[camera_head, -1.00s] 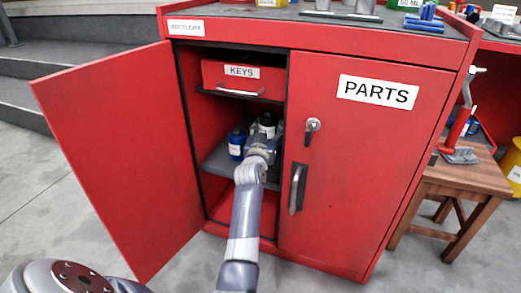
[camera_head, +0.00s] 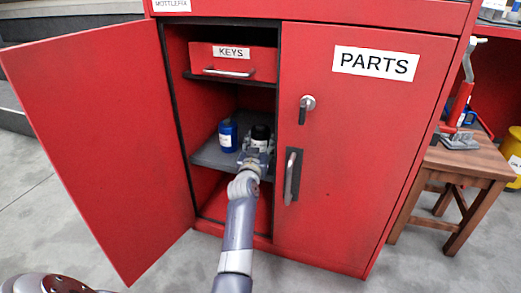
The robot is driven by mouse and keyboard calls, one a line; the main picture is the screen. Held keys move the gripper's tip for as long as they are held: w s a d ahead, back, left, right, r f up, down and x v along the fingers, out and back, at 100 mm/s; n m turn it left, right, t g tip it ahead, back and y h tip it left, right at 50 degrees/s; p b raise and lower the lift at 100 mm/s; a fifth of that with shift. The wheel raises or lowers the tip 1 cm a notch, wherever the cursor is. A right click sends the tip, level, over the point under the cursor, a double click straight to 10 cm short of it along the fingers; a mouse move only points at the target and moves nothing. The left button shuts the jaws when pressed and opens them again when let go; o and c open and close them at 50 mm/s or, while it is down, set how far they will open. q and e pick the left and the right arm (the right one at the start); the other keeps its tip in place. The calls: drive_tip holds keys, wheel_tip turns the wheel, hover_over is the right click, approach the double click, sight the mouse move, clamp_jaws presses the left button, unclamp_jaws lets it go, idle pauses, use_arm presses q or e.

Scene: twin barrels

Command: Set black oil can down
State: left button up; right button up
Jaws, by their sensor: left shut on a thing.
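The black oil can (camera_head: 261,132) is inside the open left side of the red cabinet, at the middle shelf (camera_head: 208,155). Only its dark top and a pale band show above my gripper. My left gripper (camera_head: 257,150) reaches into the cabinet and is shut on the can. I cannot tell whether the can's base touches the shelf, as the gripper hides it. My right gripper is not in view.
A blue bottle (camera_head: 228,136) stands on the shelf just left of the can. The KEYS drawer (camera_head: 232,61) is above. The open cabinet door (camera_head: 100,150) is at the left, and the shut PARTS door (camera_head: 355,150) is at the right. A wooden stool (camera_head: 470,165) stands beside the cabinet.

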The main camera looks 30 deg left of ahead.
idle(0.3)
use_arm(q)
drive_tip(key=o, duration=1.3)
drive_tip(key=shift+f, duration=0.15)
